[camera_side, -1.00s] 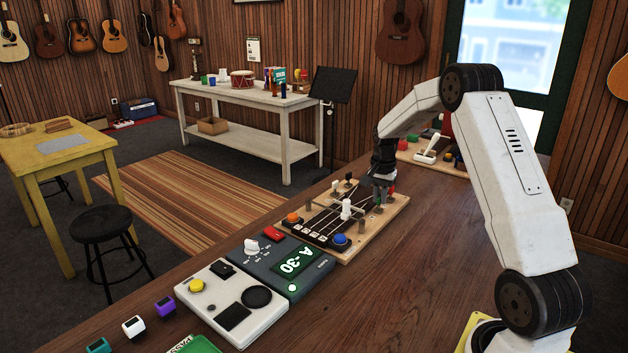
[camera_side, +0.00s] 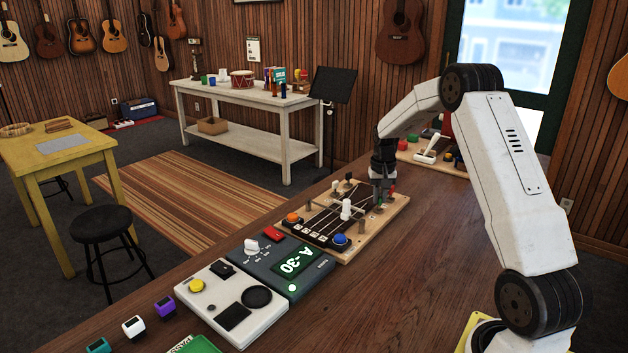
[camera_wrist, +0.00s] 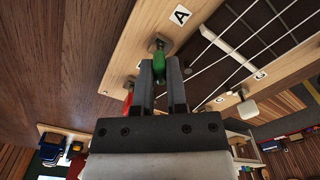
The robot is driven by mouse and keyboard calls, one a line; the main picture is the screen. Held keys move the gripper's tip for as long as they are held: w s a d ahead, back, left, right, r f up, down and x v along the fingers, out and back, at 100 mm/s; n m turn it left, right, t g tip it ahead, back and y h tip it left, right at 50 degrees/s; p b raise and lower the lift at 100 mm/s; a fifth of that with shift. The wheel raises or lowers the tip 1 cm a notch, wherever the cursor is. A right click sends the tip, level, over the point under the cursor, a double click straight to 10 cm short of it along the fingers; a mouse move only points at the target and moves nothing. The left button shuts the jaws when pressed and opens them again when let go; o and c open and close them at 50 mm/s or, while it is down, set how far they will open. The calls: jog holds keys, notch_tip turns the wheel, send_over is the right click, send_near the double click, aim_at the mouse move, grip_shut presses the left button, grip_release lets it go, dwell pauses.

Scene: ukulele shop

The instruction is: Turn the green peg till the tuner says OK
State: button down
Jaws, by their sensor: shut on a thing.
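The green peg (camera_wrist: 159,62) stands at the edge of the wooden string board (camera_side: 396,212), beside the label A. My gripper (camera_wrist: 160,80) is shut on the green peg, with one dark finger on each side of it in the wrist view. In the side view my gripper (camera_side: 384,192) reaches down over the board's far end and hides most of the peg.
A red peg (camera_wrist: 127,102) is close beside my gripper in the wrist view, and a white peg (camera_wrist: 247,110) is to the right. A blue button (camera_side: 341,240) and an orange button (camera_side: 293,217) sit at the board's near end. The tabletop right of the board is clear.

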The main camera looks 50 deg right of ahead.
aim_at(380, 197)
jog(key=shift+n, duration=0.6)
jog(key=c, duration=0.7)
grip_release()
jog(key=shift+o, duration=0.2)
jog(key=shift+r, duration=0.15)
jog(key=shift+r, duration=3.85)
